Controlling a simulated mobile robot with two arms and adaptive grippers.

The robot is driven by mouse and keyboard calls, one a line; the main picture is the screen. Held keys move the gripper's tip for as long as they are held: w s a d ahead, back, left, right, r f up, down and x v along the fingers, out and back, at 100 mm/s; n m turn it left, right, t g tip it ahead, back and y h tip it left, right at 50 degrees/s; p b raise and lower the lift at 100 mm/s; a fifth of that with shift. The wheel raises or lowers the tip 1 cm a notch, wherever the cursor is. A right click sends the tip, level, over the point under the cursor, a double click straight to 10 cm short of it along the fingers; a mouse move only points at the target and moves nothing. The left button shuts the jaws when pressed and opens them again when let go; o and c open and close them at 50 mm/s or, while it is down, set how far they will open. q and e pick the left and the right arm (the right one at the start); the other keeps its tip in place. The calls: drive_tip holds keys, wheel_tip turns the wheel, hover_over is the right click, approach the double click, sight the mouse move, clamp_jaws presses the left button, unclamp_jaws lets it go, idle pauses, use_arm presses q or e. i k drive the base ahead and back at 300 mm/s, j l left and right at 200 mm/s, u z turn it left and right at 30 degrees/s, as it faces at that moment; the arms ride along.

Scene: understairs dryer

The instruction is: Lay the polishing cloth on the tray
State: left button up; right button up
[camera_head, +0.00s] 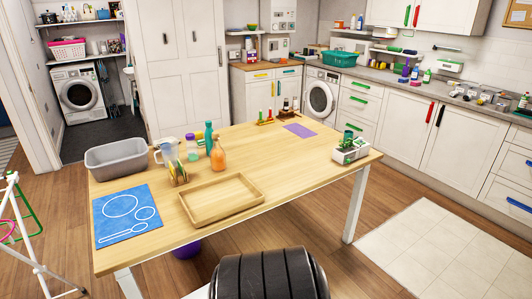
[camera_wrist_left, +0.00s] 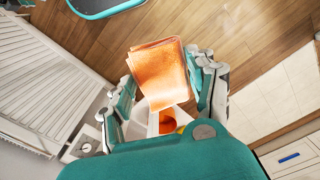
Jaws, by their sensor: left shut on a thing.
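An orange folded cloth (camera_wrist_left: 158,68), which I take to be the polishing cloth, is between the fingers of my left gripper (camera_wrist_left: 166,80) in the left wrist view. The gripper is shut on it, and wooden floor shows beyond it. The empty wooden tray (camera_head: 222,198) lies near the front edge of the table in the head view. Neither gripper shows in the head view, and my right gripper is in neither view.
The tabletop right of the tray is clear.

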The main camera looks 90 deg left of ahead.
sight(221, 198)
drive_tip(key=i+j+u, duration=0.35)
drive_tip(key=u, duration=0.15)
drive_tip(key=i+j+u, duration=0.2)
drive_tip(key=i+u, duration=0.25)
drive_tip(key=i+j+u, duration=0.1)
drive_tip(key=i+u, duration=0.2)
drive_tip(key=u, duration=0.2)
drive_tip(key=i+l+u, duration=0.1)
drive_tip(key=i+u, duration=0.4)
drive_tip(key=i+l+u, duration=0.2)
drive_tip(key=u, duration=0.25)
drive_tip(key=i+j+u, duration=0.2)
drive_tip(key=u, duration=0.25)
drive_tip(key=i+u, duration=0.45)
drive_tip(key=i+j+u, duration=0.1)
drive_tip(key=u, duration=0.35)
drive_tip(key=i+l+u, duration=0.15)
drive_tip(key=i+u, duration=0.25)
drive_tip(key=i+l+u, duration=0.2)
drive_tip(key=u, duration=0.25)
